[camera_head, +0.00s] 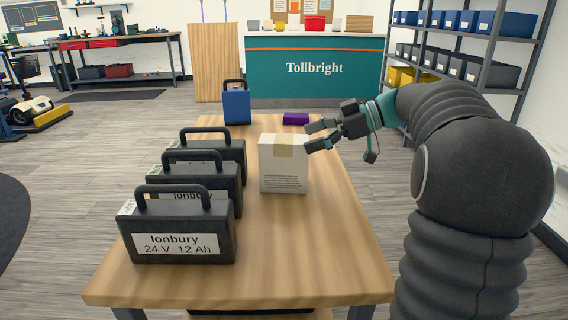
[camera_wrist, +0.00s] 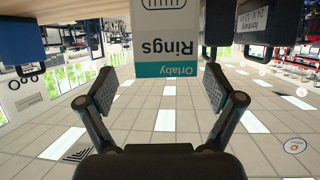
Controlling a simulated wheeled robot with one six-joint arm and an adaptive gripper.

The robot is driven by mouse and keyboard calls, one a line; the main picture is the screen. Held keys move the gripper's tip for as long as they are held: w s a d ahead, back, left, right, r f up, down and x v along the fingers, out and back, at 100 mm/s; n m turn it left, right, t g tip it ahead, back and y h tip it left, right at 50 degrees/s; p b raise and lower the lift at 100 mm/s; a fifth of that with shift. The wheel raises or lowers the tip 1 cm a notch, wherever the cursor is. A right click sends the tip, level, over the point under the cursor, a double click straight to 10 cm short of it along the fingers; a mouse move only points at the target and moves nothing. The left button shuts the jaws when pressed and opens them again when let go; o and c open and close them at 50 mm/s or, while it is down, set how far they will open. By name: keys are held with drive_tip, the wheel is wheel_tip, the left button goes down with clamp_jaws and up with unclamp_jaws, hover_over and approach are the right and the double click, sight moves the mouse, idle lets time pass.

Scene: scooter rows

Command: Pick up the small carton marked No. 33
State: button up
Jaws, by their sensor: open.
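A white carton (camera_head: 284,168) with tan tape over its top stands upright on the wooden table (camera_head: 300,270). Small print shows on its front, and I can read no No. 33 on it. My gripper (camera_head: 312,136) is open and empty at the carton's upper right side, its fingers pointing left towards it. In the wrist view, which is upside down, a carton (camera_wrist: 167,32) marked "Orlaby Rings" with a teal band shows ahead, between the lines of the open fingers (camera_wrist: 159,88). I cannot tell whether a finger touches it.
Several black Ionbury batteries (camera_head: 178,230) with handles stand in a row left of the carton. A blue handled case (camera_head: 236,106) and a purple box (camera_head: 296,118) stand behind it. The table right of the carton and in front is clear. A teal Tollbright counter (camera_head: 315,70) stands beyond.

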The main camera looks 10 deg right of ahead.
sight(294, 139)
drive_tip(key=a, duration=0.3)
drive_tip(key=w+a, duration=0.1)
drive_tip(key=a, duration=0.1)
drive_tip(key=shift+a+f+p, duration=0.15)
drive_tip(key=shift+f+p, duration=0.15)
drive_tip(key=shift+f, duration=0.05)
drive_tip(key=shift+w+a+f, duration=0.1)
drive_tip(key=shift+a+f, duration=0.1)
drive_tip(key=shift+a, duration=0.1)
clamp_jaws()
